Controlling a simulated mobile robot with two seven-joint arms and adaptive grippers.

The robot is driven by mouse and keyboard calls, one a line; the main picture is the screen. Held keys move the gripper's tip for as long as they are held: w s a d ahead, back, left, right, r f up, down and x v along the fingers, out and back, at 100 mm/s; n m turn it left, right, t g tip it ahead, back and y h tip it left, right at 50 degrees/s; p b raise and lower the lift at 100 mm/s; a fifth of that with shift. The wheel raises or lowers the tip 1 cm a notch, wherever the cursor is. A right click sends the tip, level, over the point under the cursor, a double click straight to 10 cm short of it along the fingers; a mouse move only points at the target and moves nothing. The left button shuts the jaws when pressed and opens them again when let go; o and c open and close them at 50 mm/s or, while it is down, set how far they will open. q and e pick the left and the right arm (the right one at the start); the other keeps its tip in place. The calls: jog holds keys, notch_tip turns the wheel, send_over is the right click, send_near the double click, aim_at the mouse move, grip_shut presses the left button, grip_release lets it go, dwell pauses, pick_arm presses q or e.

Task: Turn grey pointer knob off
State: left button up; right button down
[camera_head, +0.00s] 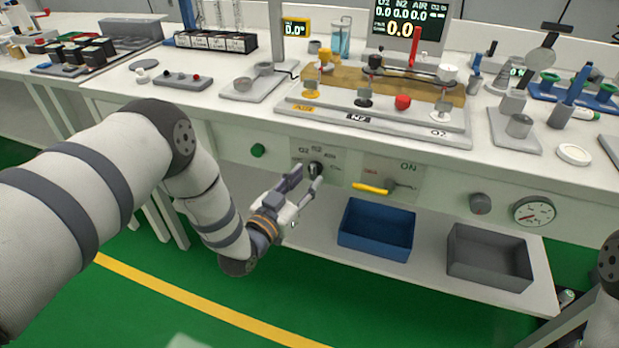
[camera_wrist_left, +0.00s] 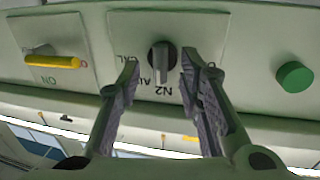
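The grey pointer knob (camera_wrist_left: 161,62) sits on a pale panel on the bench front, with a black round base and a grey pointer. In the left wrist view, which shows the labels upside down, the pointer points down, close to the N2 label. The knob also shows as a dark spot in the head view (camera_head: 315,169). My left gripper (camera_head: 306,180) is open in front of the panel. In the left wrist view its fingertips (camera_wrist_left: 160,70) lie one on each side of the knob; I cannot tell if they touch it. My right gripper is not in view.
A yellow-handled switch (camera_head: 370,188) is on the panel to the right, and a green button (camera_head: 258,150) to the left. A grey round knob (camera_head: 480,204) and a gauge (camera_head: 534,212) are further right. A blue bin (camera_head: 376,251) and grey bin (camera_head: 488,275) stand below.

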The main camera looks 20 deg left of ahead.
pick_arm(q)
jog(key=shift+x, duration=0.8)
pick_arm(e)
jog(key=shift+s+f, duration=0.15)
pick_arm(q)
jog(key=shift+c, duration=0.3)
grip_shut()
